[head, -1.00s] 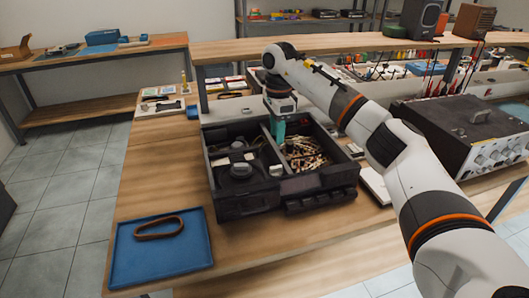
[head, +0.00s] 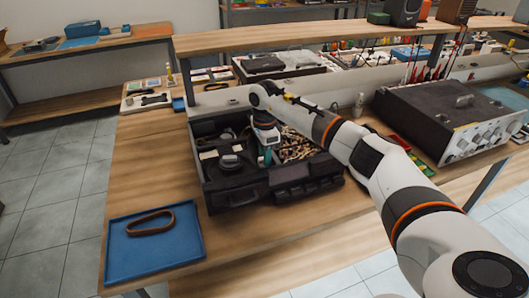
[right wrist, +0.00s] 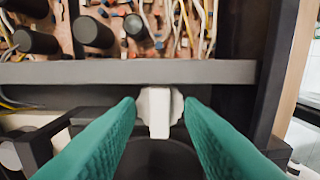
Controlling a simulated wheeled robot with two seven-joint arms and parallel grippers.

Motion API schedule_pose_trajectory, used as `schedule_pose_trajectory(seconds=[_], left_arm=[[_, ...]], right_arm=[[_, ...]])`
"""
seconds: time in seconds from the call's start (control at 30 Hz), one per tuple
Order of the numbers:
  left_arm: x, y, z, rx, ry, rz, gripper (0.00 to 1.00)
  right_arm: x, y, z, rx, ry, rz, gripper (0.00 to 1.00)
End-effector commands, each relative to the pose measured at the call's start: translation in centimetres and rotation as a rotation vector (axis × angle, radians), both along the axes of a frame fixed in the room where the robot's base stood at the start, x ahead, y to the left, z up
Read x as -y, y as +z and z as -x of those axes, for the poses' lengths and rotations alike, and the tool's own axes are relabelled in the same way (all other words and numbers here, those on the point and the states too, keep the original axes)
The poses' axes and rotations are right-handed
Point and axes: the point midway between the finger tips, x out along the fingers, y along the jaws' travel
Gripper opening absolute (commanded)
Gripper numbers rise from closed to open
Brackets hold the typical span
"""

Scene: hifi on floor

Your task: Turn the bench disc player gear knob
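The disc player (head: 235,197) is an open black case on the wooden bench, with a round dark part in its left half and brown circuitry in its right. My right gripper (head: 265,157) reaches down into its middle. In the right wrist view, a pale, round-edged knob with a white bar across its front (right wrist: 159,112) sits below a grey divider bar. The teal fingers of my right gripper (right wrist: 160,108) stand open on either side of the knob; whether they touch it I cannot tell. In the head view the knob is hidden behind the gripper. My left gripper is not in view.
A blue tray (head: 115,262) with a brown belt loop (head: 150,222) lies at the front left. A grey bench instrument (head: 445,120) stands to the right. A raised wooden shelf (head: 300,37) runs behind the player.

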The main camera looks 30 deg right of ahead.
Motion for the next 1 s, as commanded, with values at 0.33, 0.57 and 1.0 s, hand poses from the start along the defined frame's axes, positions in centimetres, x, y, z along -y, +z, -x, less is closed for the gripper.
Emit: schedule_pose_trajectory(seconds=[0.33, 0.57, 1.0], left_arm=[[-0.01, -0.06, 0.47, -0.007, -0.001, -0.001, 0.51], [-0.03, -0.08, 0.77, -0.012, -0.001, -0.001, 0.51], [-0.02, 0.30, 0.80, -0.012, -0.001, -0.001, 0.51]], right_arm=[[-0.03, -0.03, -0.02, 0.000, 0.000, -0.001, 0.15], [-0.04, -0.01, -0.02, 0.000, 0.000, -0.001, 0.00], [-0.04, 0.12, -0.06, 0.002, -0.153, -0.002, 0.00]])
